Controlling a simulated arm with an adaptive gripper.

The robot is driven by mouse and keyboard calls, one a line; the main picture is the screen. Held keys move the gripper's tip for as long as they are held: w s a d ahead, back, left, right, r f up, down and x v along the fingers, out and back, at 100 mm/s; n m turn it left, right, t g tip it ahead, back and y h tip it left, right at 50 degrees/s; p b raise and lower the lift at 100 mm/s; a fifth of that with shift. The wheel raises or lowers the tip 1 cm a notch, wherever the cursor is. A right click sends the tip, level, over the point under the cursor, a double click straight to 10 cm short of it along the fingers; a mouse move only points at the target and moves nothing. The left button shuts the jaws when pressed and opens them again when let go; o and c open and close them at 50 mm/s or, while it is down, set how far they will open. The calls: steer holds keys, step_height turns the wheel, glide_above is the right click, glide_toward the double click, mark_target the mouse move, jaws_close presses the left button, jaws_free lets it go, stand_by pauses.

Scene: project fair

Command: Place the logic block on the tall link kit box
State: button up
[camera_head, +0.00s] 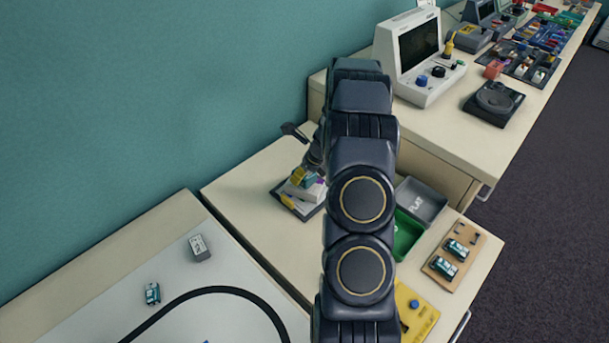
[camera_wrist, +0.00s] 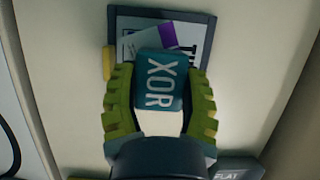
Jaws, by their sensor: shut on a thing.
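The logic block (camera_wrist: 158,76) is a teal cube marked XOR in white. My gripper (camera_wrist: 160,92) is shut on it, with a yellow-green finger on each side. Under the block lies a white box with a purple patch (camera_wrist: 167,34), likely the tall link kit box, partly hidden by the block. It sits in a dark-rimmed tray (camera_wrist: 113,32) whose lettering starts with T. The head view shows the white and purple box (camera_head: 312,193) below my gripper (camera_head: 304,178). I cannot tell whether block and box touch.
Right of my arm are a grey tray marked FLAT (camera_head: 428,198), a green tray (camera_head: 408,235) and a wooden board (camera_head: 444,280) with teal blocks. A white screen device (camera_head: 415,55) stands behind. The table (camera_head: 245,195) left of the dark tray is clear.

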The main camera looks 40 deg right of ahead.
steer(key=shift+f, duration=0.45)
steer(key=shift+f, duration=0.15)
steer(key=o, duration=1.1)
steer(key=shift+c, duration=0.2)
